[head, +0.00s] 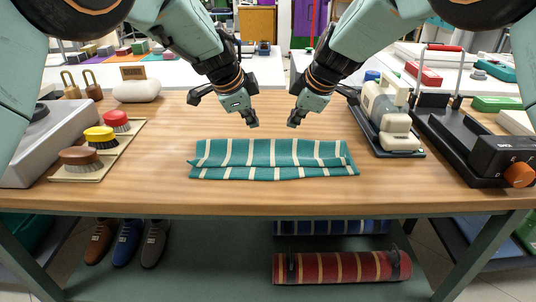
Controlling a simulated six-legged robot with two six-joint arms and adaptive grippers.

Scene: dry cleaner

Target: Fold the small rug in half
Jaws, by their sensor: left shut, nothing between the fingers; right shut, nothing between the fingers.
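The small rug (274,160) is teal with cream stripes. It lies on the wooden table near the front edge, folded over into a wide, shallow strip. The upper layer's near edge lies a little behind the lower layer's near edge, which shows as a band in front. My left gripper (252,122) is shut and empty above the table, behind the rug's left-middle part. My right gripper (292,123) is shut and empty, behind the rug's right-middle part. Both are apart from the rug.
Brushes (101,137) stand on a tray at the left, beside a grey machine (40,140). A cream device (389,115) and a black machine with an orange knob (480,145) stand at the right. Shoes (128,242) and a rolled red rug (340,267) are on the lower shelf.

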